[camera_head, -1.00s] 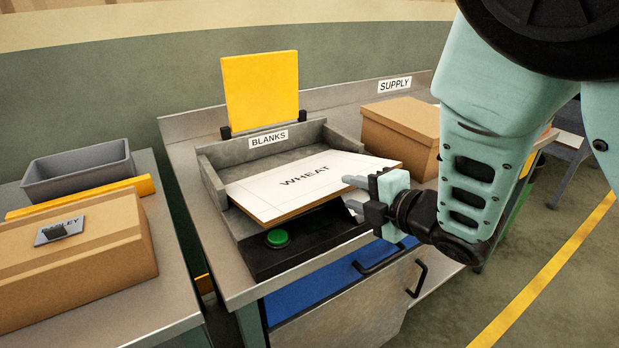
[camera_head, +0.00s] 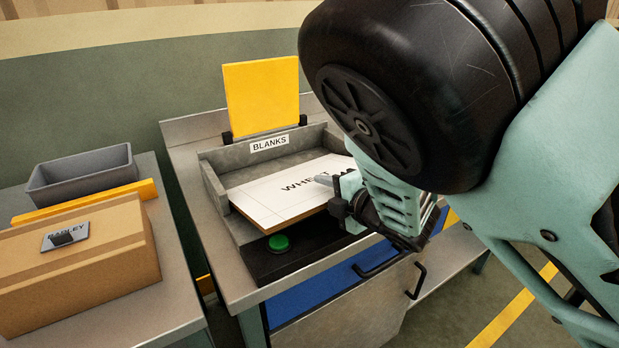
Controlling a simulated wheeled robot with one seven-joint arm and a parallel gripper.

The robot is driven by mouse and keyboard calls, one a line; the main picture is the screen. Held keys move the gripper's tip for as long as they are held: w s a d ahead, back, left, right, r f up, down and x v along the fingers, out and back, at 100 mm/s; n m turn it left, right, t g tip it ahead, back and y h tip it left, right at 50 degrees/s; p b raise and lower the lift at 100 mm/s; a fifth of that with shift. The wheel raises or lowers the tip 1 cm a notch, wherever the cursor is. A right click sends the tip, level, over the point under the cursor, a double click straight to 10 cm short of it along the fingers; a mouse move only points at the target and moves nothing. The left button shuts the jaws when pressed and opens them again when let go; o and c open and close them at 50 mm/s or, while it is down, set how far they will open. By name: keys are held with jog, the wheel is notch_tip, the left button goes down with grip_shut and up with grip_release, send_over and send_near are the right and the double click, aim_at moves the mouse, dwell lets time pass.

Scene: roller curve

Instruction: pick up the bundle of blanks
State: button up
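The bundle of blanks (camera_head: 268,200) is a flat stack with a white top sheet printed "WHEAT", partly covered by my arm. It lies in the grey tray (camera_head: 213,187) labelled "BLANKS", and its front edge overhangs the dark front ledge.
At the left are a cardboard box (camera_head: 75,265) with a "BARLEY" plate and a grey bin (camera_head: 80,175). Drawer handles (camera_head: 416,280) stick out below.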

grip_shut()
jog(key=shift+r, duration=0.1)
jog(key=shift+s+d+r, duration=0.3)
jog(key=shift+r, duration=0.05)
jog(key=r+b+v, duration=0.3)
jog(key=b+v, duration=0.7)
jog(key=v, duration=0.4)
jog(key=shift+w+a, duration=0.15)
jog(key=shift+a, duration=0.05)
jog(key=shift+r+b, duration=0.15)
jog(key=shift+b, duration=0.15)
